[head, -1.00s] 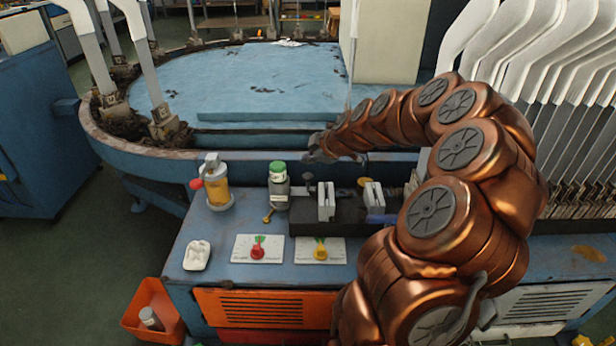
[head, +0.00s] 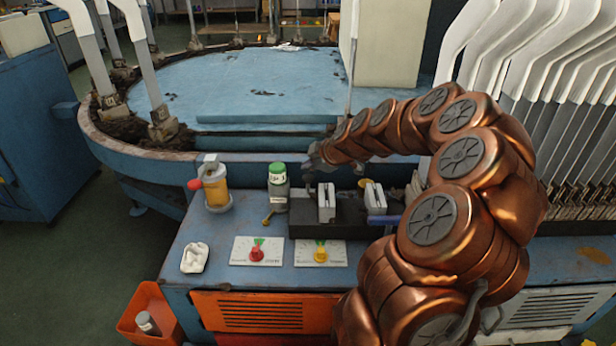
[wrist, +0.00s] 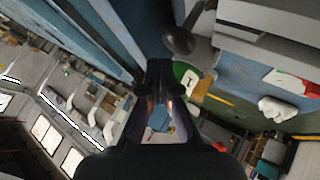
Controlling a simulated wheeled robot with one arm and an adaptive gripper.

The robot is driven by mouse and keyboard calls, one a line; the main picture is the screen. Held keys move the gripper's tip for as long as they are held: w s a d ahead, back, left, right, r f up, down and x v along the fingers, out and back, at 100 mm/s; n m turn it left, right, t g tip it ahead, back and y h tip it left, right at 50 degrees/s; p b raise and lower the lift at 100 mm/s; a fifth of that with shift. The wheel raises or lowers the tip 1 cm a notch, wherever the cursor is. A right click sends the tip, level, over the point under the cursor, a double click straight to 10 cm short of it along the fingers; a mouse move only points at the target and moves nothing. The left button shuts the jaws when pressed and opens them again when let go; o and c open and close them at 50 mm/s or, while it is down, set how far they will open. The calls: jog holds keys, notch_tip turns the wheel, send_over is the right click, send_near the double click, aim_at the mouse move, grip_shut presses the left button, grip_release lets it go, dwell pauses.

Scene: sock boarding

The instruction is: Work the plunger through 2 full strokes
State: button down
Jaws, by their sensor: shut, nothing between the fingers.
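A dark round-headed plunger (wrist: 181,40) shows in the wrist view, close beside my gripper (wrist: 160,92). Its head and stem stand out from a grey block. My gripper's dark fingers are together and hold nothing. In the head view my gripper (head: 314,158) is at the back of the bench, just above the left end of the black fixture (head: 345,222).
A green-capped bottle (head: 278,188) stands left of the fixture, and a yellow container (head: 215,185) farther left. Two pale upright blocks (head: 326,203) stand on the fixture. Red (head: 257,254) and yellow (head: 320,255) knobs sit on panels in front. A white tray (head: 194,258) lies front left.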

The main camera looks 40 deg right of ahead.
aim_at(308, 177)
jog(key=shift+f, duration=0.2)
dwell(0.6)
jog(key=shift+f+b, duration=0.25)
jog(key=shift+b, duration=0.4)
jog(key=shift+f+b, duration=1.25)
jog(key=shift+f, duration=0.05)
dwell(1.4)
jog(key=shift+r, duration=0.1)
dwell(0.3)
jog(key=shift+r, duration=1.65)
jog(key=shift+r+p, duration=0.6)
jog(key=shift+r, duration=1.9)
